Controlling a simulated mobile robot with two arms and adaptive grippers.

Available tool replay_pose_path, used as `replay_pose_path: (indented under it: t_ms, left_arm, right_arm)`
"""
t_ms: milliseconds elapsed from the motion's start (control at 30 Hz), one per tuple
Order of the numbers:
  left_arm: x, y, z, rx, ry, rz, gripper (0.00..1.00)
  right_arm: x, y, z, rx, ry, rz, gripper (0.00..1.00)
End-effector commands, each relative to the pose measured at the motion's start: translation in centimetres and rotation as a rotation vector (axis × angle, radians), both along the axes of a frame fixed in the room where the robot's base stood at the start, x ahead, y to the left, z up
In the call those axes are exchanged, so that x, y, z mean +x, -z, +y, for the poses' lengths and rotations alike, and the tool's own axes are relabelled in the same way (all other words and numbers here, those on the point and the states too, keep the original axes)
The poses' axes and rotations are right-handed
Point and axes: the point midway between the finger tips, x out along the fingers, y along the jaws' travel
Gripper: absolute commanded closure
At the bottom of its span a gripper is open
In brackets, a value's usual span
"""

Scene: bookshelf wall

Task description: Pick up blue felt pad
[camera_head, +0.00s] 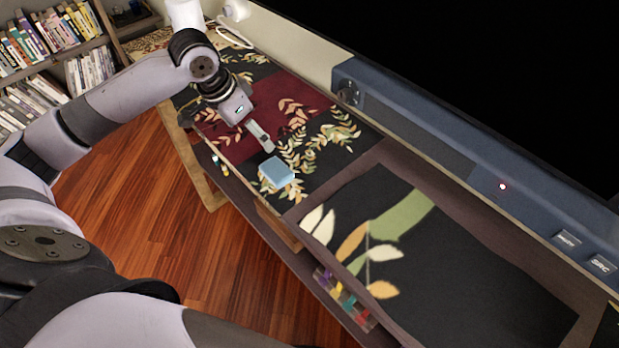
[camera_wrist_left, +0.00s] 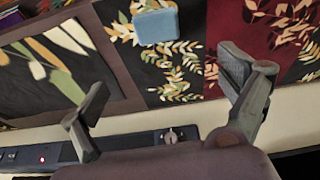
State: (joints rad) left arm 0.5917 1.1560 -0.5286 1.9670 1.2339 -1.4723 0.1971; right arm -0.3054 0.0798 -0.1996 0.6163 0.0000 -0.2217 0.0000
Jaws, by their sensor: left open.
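The blue felt pad (camera_head: 277,171) is a small light-blue block lying on the dark leaf-patterned cloth near the table's front edge. It also shows in the left wrist view (camera_wrist_left: 156,26), at the top, beyond and between the open fingers. My left gripper (camera_head: 253,140) is above the patterned cloth, just up and to the left of the pad in the head view, apart from it. In the left wrist view my left gripper (camera_wrist_left: 168,95) has its fingers spread wide with nothing between them. My right gripper does not show in either view.
A long blue-grey device (camera_head: 440,145) with a knob and buttons runs along the back of the table. A bookshelf (camera_head: 60,50) stands at the far left over a wooden floor (camera_head: 150,215). Small coloured items (camera_head: 347,300) sit below the front edge. Cloth around the pad is clear.

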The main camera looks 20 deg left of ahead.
Motion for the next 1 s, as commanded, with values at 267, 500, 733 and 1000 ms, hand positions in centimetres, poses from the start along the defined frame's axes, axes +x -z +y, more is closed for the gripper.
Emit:
replay_pose_path:
  t_ms: [267,500,733,1000]
  left_arm:
    - [-0.7,2.0,-0.5,0.017,0.023,0.027,0.06]
    - [0.9,7.0,-1.1,0.015,0.022,0.024,0.06]
    - [1.9,10.3,-1.4,0.017,0.022,0.021,0.06]
    - [2.4,12.5,-1.5,0.016,0.021,0.023,0.06]
  right_arm:
    - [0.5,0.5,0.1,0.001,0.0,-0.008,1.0]
    - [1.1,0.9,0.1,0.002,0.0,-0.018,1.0]
    - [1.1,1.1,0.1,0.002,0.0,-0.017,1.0]
    - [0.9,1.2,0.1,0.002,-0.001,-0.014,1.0]
